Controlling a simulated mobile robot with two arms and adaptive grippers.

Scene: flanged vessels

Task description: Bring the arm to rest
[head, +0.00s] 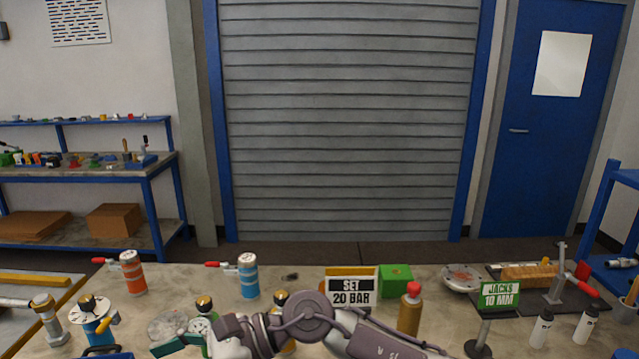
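One of my arms comes in from the lower right and reaches left across the front of the bench (380,275). I take it for my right arm. Its wrist end (235,335) is beside a green-bodied gauge (200,326) with a dark top. A dark green piece (178,343) juts left from there; I cannot tell whether it is a fingertip or a tool. The fingers are not clear, so neither their opening nor anything held can be told. My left gripper is not in view.
An orange cylinder (133,273) and a blue cylinder (248,276), both beside red handles, stand at the back left. A "SET 20 BAR" sign (352,291), brown bottle (409,312), green box (396,279) and "JACKS 10 MM" sign (499,296) stand rightward. White bottles (541,328) are at right.

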